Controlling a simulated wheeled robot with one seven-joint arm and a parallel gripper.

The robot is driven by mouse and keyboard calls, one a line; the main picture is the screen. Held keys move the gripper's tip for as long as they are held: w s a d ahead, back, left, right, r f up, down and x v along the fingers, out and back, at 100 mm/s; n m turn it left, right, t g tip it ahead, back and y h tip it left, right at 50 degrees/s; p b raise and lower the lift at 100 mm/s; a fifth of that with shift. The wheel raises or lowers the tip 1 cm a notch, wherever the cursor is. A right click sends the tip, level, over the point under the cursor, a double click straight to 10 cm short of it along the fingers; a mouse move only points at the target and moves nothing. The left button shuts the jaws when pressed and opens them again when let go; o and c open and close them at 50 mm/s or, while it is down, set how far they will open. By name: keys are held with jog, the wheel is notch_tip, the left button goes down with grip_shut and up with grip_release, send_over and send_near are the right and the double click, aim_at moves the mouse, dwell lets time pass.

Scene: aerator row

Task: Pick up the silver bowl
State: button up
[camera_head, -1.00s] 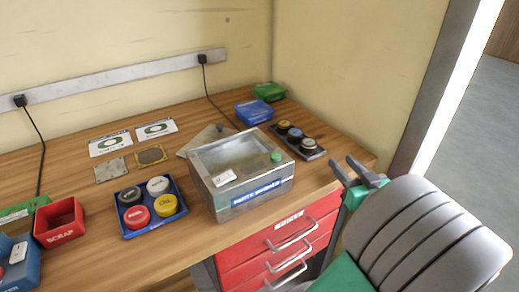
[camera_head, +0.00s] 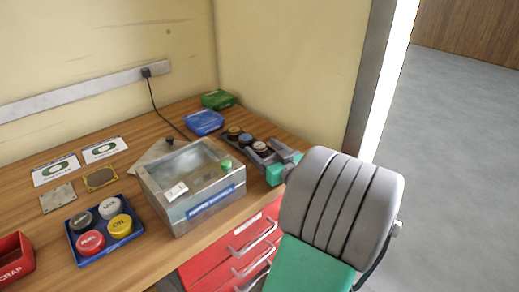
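I see no silver bowl in this view. My gripper (camera_head: 273,153) is at the right end of the workbench, beside the dark tray of round parts. Its two grey fingers look apart with nothing between them, though they blend with the tray behind. My grey and green arm hides the bench's front right corner and part of the drawers.
A clear-lidded metal box (camera_head: 190,185) stands mid-bench. Around it are a dark tray with round parts (camera_head: 247,141), a blue bin (camera_head: 203,122), a green bin (camera_head: 217,99) and a blue tray of coloured caps (camera_head: 104,228). Red drawers (camera_head: 232,256) are below. Open floor lies right.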

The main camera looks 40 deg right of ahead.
jog(key=c, duration=1.4)
jog(key=shift+r, duration=0.15)
